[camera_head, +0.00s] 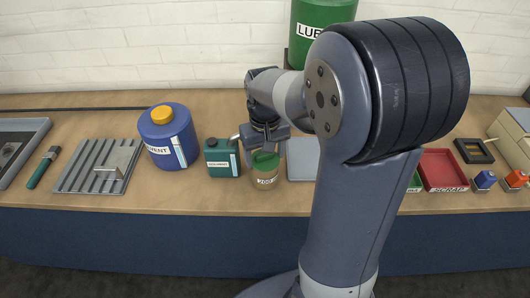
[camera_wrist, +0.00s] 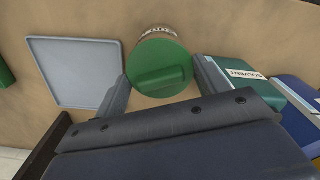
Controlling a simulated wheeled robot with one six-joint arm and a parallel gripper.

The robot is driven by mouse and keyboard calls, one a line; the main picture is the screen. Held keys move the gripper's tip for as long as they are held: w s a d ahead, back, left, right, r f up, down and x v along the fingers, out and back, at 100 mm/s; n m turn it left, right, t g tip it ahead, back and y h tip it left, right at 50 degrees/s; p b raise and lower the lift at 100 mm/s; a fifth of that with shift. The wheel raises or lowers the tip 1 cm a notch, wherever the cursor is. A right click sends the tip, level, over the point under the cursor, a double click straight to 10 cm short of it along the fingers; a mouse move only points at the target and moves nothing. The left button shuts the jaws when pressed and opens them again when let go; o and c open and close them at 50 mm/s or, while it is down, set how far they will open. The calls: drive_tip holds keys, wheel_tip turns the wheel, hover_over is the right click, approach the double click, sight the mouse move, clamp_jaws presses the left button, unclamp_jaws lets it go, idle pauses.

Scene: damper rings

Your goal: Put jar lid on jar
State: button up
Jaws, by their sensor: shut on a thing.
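The jar lid (camera_head: 266,159) is green and round, and my gripper (camera_head: 265,148) is shut on it. In the wrist view the lid (camera_wrist: 162,62) lies between the two fingers (camera_wrist: 160,85), with a raised darker bar across its top. The jar (camera_head: 265,181), a small tan one with a white label, stands upright on the bench directly under the lid. In the wrist view only a strip of the jar (camera_wrist: 155,30) shows past the lid's far edge. The lid is at the jar's mouth; I cannot tell whether it rests on it or hovers just above.
A green solvent can (camera_head: 222,160) stands close left of the jar, with a big blue jug (camera_head: 169,137) beyond it. A grey tray (camera_head: 302,160) lies close right. A ridged metal plate (camera_head: 98,168) is further left, a red scrap bin (camera_head: 443,170) further right.

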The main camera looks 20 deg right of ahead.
drive_tip(key=shift+f, duration=0.15)
drive_tip(key=o, duration=1)
wheel_tip(320, 180, up, 11)
drive_tip(key=shift+f, duration=0.1)
idle(0.3)
drive_tip(key=shift+f, duration=5.05)
